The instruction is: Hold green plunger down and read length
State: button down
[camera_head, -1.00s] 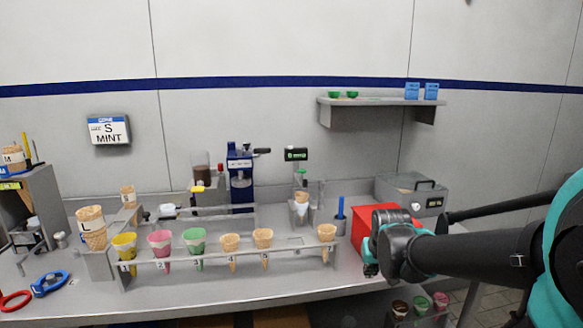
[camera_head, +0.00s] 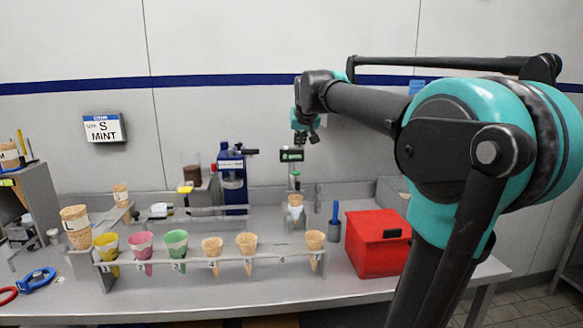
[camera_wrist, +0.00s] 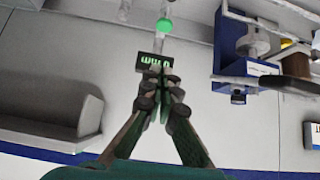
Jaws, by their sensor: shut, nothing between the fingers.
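The green plunger (camera_head: 295,176) tops a small clear gauge stand at the back of the counter, with a cone (camera_head: 295,201) upright in the stand below it. The plunger shows as a green knob in the wrist view (camera_wrist: 164,25). A black readout with green digits (camera_head: 291,155) stands just behind it; the digits are too small to read, and the wrist view shows it upside down (camera_wrist: 150,63). My gripper (camera_head: 308,140) is up in the air above the readout and slightly right of the plunger, apart from both. Its fingers (camera_wrist: 163,72) are shut and empty.
A rack (camera_head: 220,277) holds numbered cones along the front. A red box (camera_head: 375,243) stands to the right. A blue machine (camera_head: 232,180) stands left of the gauge. A sign reading S MINT (camera_head: 102,128) hangs on the wall.

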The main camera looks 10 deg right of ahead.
jog(key=shift+f, duration=0.1)
send_over(297, 173)
jog(key=f, duration=0.7)
jog(key=shift+s+a+f, duration=0.15)
jog(key=shift+s, duration=0.1)
notch_tip(297, 173, down, 2)
jog(key=shift+s+f, duration=0.15)
jog(key=shift+f, duration=0.75)
notch_tip(297, 173, down, 3)
jog(key=shift+r, duration=0.2)
jog(key=shift+s+f, duration=0.2)
jog(key=shift+f, duration=0.05)
